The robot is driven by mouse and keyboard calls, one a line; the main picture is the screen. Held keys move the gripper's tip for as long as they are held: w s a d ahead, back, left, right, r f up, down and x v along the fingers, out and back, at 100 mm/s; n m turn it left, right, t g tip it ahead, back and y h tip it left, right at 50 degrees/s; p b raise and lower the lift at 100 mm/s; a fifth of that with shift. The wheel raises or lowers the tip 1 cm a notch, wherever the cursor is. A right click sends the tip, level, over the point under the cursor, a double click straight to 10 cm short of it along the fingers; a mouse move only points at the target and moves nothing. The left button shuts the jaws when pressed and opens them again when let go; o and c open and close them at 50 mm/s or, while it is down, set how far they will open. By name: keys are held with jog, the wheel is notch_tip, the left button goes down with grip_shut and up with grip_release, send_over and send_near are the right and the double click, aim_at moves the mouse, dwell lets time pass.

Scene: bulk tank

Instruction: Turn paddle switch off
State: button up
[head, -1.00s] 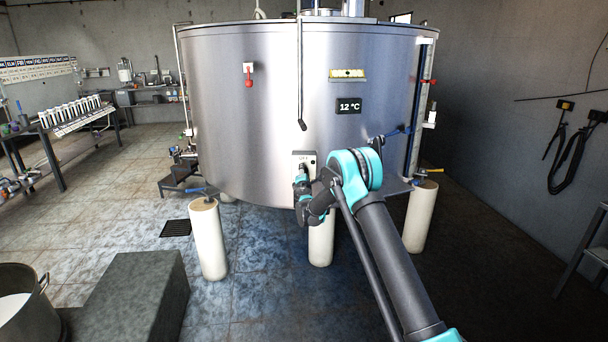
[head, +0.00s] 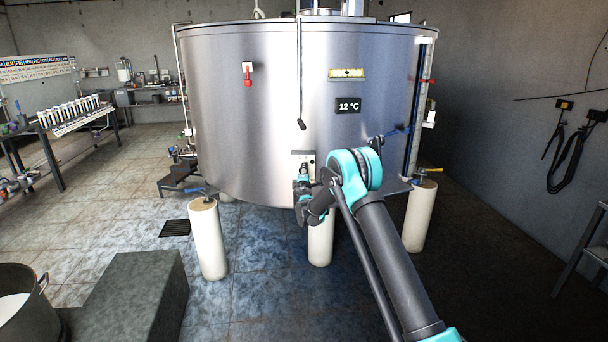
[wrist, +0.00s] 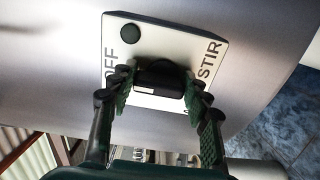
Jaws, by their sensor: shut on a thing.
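The switch plate (wrist: 176,40) is a pale panel on the tank front with "OFF" and "STIR" lettering and a round dark dot. It also shows low on the tank in the head view (head: 311,158). The black paddle switch (wrist: 160,76) sticks out of the plate between the two words. My gripper (wrist: 160,97) is shut on the paddle, one green-padded finger on each side. In the head view my gripper (head: 303,180) is at the plate and hides most of the paddle.
The large steel tank (head: 270,100) stands on pale round legs (head: 208,240). A red-handled lever (head: 248,80), a hanging rod (head: 300,80) and a 12 °C display (head: 348,105) are on its front. A grey block (head: 130,290) and a pot (head: 25,300) are at lower left.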

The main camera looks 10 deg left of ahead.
jog(key=o, duration=1.2)
jog(key=shift+c, duration=0.2)
jog(key=s+d, duration=0.1)
jog(key=s, duration=1.1)
jog(key=shift+d, duration=0.15)
